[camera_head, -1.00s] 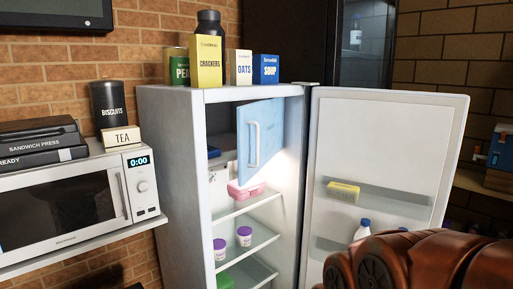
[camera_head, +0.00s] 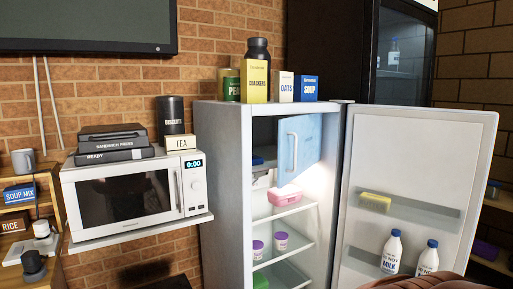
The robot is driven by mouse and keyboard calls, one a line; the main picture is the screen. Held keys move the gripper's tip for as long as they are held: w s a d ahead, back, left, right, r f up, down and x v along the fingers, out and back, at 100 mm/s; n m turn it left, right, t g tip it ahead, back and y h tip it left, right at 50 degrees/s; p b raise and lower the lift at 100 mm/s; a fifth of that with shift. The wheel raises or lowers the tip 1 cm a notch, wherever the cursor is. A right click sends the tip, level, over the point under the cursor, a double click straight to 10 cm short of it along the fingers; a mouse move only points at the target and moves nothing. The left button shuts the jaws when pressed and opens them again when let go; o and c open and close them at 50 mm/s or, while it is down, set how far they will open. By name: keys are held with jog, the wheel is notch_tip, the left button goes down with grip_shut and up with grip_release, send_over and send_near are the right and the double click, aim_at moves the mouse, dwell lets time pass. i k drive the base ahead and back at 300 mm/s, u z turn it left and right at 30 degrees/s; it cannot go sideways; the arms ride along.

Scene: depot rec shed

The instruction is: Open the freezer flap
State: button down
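The freezer flap (camera_head: 309,142) is a light blue panel with a white vertical handle (camera_head: 292,153), at the top inside the fridge. It stands swung outward, its handle edge nearer to me and its far edge at the right side. To its left, a dark gap shows part of the compartment, with something blue (camera_head: 264,160) inside. The rest of the compartment is hidden behind the flap. The white fridge (camera_head: 222,160) stands with its main door (camera_head: 415,150) wide open to the right. My gripper is not in view; part of my brown arm shows at the bottom right.
Fridge shelves hold a pink box (camera_head: 285,196) and purple-lidded tubs (camera_head: 281,241). Milk bottles (camera_head: 391,253) and a yellow box (camera_head: 375,201) sit in the door. A microwave (camera_head: 130,200) juts out on a shelf to the left. Boxes and a dark bottle (camera_head: 258,50) stand on top.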

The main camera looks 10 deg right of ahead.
aim_at(300, 137)
jog(key=u, duration=0.3)
jog(key=i, duration=0.9)
jog(key=z, duration=0.1)
